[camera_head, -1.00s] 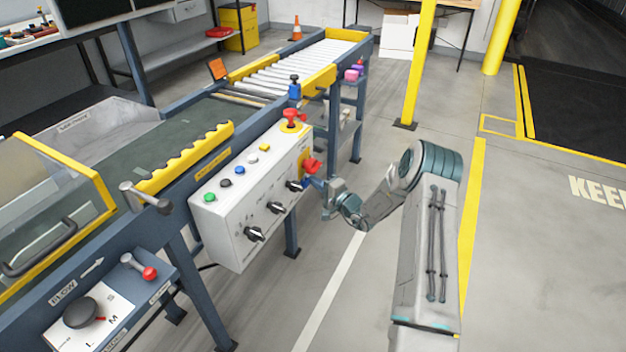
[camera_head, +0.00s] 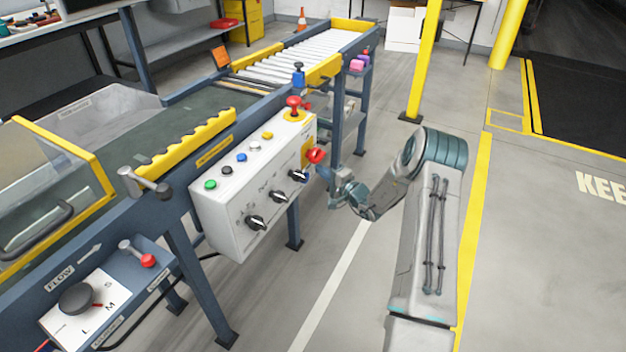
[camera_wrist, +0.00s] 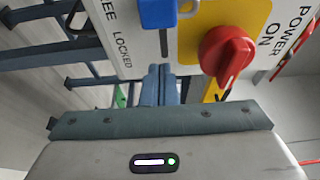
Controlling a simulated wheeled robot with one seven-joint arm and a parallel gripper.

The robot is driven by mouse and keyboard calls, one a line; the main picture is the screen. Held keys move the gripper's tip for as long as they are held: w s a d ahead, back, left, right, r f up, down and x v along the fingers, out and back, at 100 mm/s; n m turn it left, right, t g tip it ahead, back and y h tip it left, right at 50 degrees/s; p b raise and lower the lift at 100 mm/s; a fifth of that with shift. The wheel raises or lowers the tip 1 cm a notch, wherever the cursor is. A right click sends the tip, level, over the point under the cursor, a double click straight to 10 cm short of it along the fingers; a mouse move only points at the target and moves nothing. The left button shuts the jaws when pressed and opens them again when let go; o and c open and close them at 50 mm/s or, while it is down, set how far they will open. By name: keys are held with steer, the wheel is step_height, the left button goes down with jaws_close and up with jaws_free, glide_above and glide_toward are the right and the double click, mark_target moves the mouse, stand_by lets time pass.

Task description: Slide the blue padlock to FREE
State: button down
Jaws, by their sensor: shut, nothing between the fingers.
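The blue padlock (camera_wrist: 158,12) is at the top edge of the wrist view, partly cut off, on the white end face of the control box. It is level with the partly cropped FREE label (camera_wrist: 107,10). A short dark slot lies below it, beside the LOCKED label (camera_wrist: 122,45). My gripper (camera_wrist: 160,72) is shut and empty, its fingertips below the padlock in the picture, with no contact visible. In the head view, my gripper (camera_head: 326,173) is at the box's right end; I cannot make out the padlock there.
A red rotary knob (camera_wrist: 226,52) on a yellow plate, marked POWER ON, is close right of my fingers. The control box (camera_head: 225,215) carries several buttons, black knobs and a red mushroom button (camera_head: 294,103). A conveyor leg stands behind my gripper. Floor to the right is clear.

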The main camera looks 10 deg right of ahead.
steer(key=v, duration=0.9)
steer(key=shift+s+r+p, duration=0.15)
steer(key=shift+s+p, duration=0.1)
steer(key=shift+p, duration=0.15)
steer(key=shift+d, duration=0.1)
